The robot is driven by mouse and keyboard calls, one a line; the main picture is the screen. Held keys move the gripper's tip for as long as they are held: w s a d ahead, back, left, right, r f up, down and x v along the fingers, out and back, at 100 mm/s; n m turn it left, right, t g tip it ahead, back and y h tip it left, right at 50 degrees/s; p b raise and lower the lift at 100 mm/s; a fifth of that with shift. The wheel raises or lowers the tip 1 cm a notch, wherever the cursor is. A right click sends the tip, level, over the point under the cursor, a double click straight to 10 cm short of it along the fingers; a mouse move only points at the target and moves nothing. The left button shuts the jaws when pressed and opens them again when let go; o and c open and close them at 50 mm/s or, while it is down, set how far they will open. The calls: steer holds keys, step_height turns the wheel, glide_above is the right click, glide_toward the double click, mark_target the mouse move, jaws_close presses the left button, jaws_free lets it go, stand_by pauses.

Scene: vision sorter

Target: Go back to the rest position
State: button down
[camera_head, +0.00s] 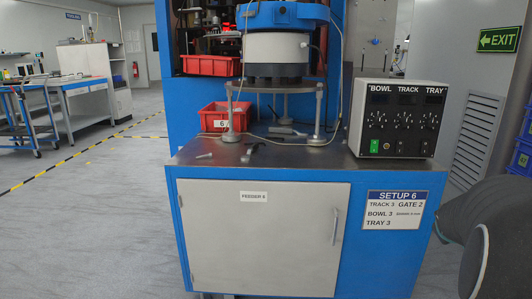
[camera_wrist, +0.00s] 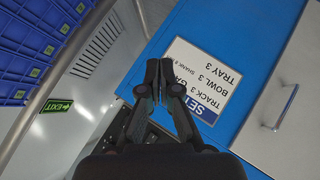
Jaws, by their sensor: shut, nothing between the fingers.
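My gripper (camera_wrist: 159,72) shows in the wrist view with its two dark fingers shut and nothing between them. It is in front of the blue feeder cabinet, and the setup sign (camera_wrist: 205,80) appears upside down behind it. The gripper itself is not visible in the head view; only part of my arm shows at the right edge. The feeder cabinet (camera_head: 265,235) stands straight ahead, with its grey door closed. The setup sign also shows in the head view (camera_head: 395,209).
A control box (camera_head: 399,118) with dials, a red bin (camera_head: 224,118) and a bowl feeder (camera_head: 276,48) stand on the cabinet. Loose small tools lie on its top. Blue crates (camera_wrist: 40,45) are at the right side of the room. Open floor (camera_head: 90,220) lies to the left.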

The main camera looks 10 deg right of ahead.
steer(key=s+a+r+y+p, duration=0.1)
steer(key=s+a, duration=0.5)
steer(key=a, duration=0.7)
steer(key=s+a+r+g+y+p, duration=0.1)
steer(key=s+a+y, duration=0.3)
steer(key=a, duration=0.8)
steer(key=s+a+r+y+p, duration=0.2)
steer(key=s+a, duration=0.6)
steer(key=a, duration=0.5)
steer(key=shift+a+r+g+p, duration=0.3)
steer(key=shift+r+p, duration=0.05)
steer(key=shift+p, duration=0.3)
